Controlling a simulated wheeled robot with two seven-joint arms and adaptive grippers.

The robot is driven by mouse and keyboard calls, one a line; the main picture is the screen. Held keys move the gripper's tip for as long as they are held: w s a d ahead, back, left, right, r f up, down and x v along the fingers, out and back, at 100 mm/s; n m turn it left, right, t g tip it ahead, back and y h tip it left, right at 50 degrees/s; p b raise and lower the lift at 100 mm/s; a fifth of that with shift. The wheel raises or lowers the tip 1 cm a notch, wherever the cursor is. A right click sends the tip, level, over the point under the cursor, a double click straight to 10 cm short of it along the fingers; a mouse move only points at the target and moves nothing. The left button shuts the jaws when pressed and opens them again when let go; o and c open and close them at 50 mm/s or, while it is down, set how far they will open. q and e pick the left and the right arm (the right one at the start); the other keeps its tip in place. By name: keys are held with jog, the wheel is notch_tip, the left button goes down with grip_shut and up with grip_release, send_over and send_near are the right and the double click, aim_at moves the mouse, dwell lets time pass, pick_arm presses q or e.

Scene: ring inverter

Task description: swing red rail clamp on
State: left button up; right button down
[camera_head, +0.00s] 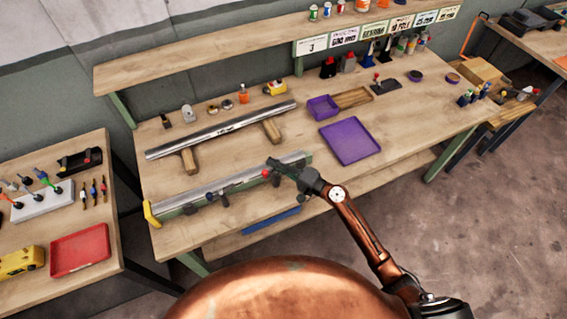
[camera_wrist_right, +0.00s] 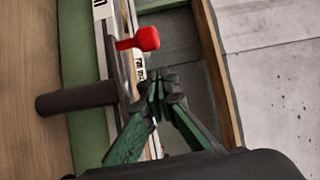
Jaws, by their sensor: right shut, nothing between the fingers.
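The red rail clamp (camera_head: 266,173) is on the metal rail (camera_head: 230,179) along the front edge of the bench. In the right wrist view its red knob (camera_wrist_right: 146,38) stands out from the rail, a little ahead of my fingertips. My right gripper (camera_head: 273,163) is at the rail, right beside the red clamp, and its green fingers (camera_wrist_right: 160,82) are shut with nothing between them. Whether the fingertips touch the clamp I cannot tell. A dark cylindrical handle (camera_wrist_right: 75,98) sticks out from the rail to the left in the wrist view. My left gripper is not in view.
A long silver tube (camera_head: 225,128) lies on wooden blocks behind the rail. A yellow end piece (camera_head: 151,214) sits at the rail's left end. A purple tray (camera_head: 350,142) stands to the right. Bare bench lies between rail and tube. A side table holds a red tray (camera_head: 80,250).

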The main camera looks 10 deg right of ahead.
jog(key=shift+s+a+r, duration=0.1)
jog(key=shift+s, duration=0.5)
jog(key=shift+s+a+r, duration=0.1)
jog(key=shift+s, duration=0.45)
jog(key=shift+s+a+f+p, duration=0.1)
jog(key=shift+a+f+p, duration=0.1)
jog(key=shift+p, duration=0.1)
